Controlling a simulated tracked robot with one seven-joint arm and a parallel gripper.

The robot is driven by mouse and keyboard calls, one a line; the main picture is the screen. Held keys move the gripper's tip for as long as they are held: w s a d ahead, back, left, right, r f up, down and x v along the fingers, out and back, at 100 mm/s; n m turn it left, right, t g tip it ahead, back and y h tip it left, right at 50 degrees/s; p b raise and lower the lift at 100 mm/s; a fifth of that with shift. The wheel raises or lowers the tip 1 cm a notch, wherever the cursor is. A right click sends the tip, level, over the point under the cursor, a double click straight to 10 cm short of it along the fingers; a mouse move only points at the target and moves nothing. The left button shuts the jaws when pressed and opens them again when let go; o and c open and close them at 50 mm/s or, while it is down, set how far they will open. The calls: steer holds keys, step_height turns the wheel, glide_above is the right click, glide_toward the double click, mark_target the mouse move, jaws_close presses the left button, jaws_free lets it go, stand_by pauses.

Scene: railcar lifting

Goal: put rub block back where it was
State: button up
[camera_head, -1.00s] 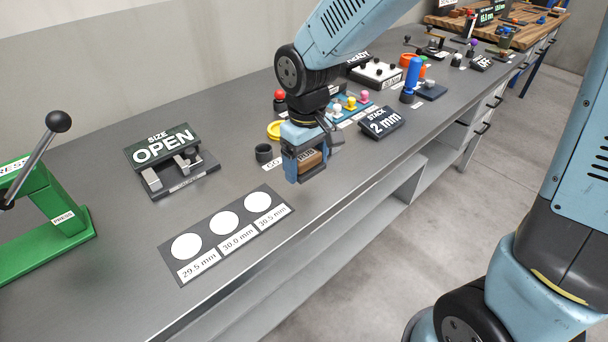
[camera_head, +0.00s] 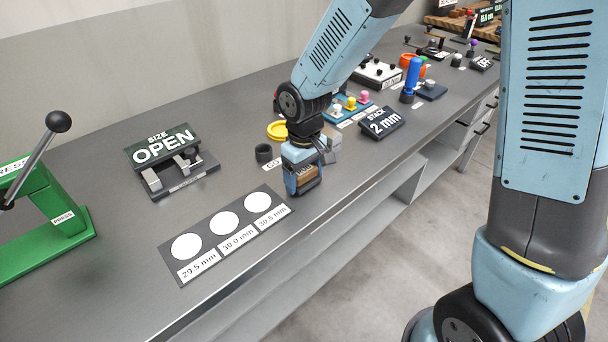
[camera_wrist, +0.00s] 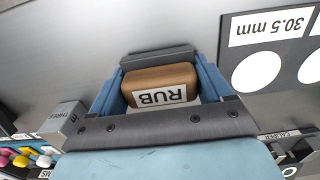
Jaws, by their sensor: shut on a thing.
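The rub block (camera_wrist: 160,82) is a brown, rounded wooden block with a white "RUB" label, and it sits between the blue fingers of my gripper (camera_wrist: 162,90) in the wrist view. In the head view my gripper (camera_head: 303,183) is shut on the rub block (camera_head: 307,174), low at the bench's front edge side, just right of the 30.5 mm circle. I cannot tell whether the block touches the bench. Its far side is hidden by the fingers.
A dark mat with three white circles (camera_head: 224,222) lies to the left. A grey block (camera_head: 331,143) stands close behind my gripper and also shows in the wrist view (camera_wrist: 64,119). A black cup (camera_head: 263,153) and yellow ring (camera_head: 277,130) are behind; the "STACK 2 mm" sign (camera_head: 382,123) is right.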

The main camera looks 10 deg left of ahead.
mark_target(303, 170)
steer(key=shift+s+d+f, duration=0.15)
steer(key=shift+s+f, duration=0.05)
steer(key=shift+f, duration=0.35)
steer(key=o, duration=1)
steer(key=shift+s+f, duration=0.1)
steer(key=shift+r, duration=0.35)
steer(key=r, duration=1.4)
steer(key=shift+w+a, duration=0.2)
